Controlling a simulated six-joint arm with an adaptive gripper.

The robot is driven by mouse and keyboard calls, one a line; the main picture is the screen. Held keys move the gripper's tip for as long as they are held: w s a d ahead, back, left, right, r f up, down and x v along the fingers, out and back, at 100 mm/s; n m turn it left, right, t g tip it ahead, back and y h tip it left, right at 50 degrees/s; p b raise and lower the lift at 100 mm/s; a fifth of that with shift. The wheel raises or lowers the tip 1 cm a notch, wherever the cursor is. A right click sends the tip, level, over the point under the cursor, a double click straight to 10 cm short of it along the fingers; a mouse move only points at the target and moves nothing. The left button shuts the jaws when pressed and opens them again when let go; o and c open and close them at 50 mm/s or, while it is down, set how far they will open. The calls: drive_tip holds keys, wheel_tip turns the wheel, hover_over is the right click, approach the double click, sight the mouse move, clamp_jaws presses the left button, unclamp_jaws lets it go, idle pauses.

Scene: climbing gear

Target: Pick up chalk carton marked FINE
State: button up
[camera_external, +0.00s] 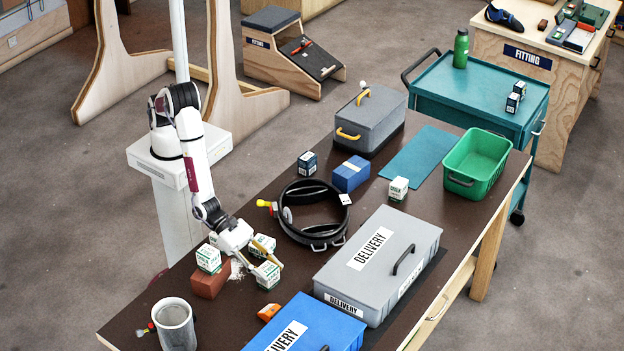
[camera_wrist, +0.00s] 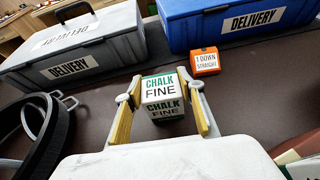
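A small white and green carton (camera_wrist: 163,92) reads CHALK FINE in the wrist view. It stands between the two yellow fingers of my gripper (camera_wrist: 162,76). The fingertips are close to its sides; whether they touch it is unclear. Another such carton (camera_external: 208,259) sits on a red-brown block (camera_external: 209,283).
A grey DELIVERY box (camera_external: 378,264), a blue DELIVERY box (camera_external: 308,327), a black harness ring (camera_external: 314,213), an orange block (camera_external: 269,312) and a grey mug (camera_external: 175,324) surround my gripper.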

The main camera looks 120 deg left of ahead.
sight(266, 271)
drive_tip(key=shift+r, duration=0.25)
drive_tip(key=shift+r, duration=4.8)
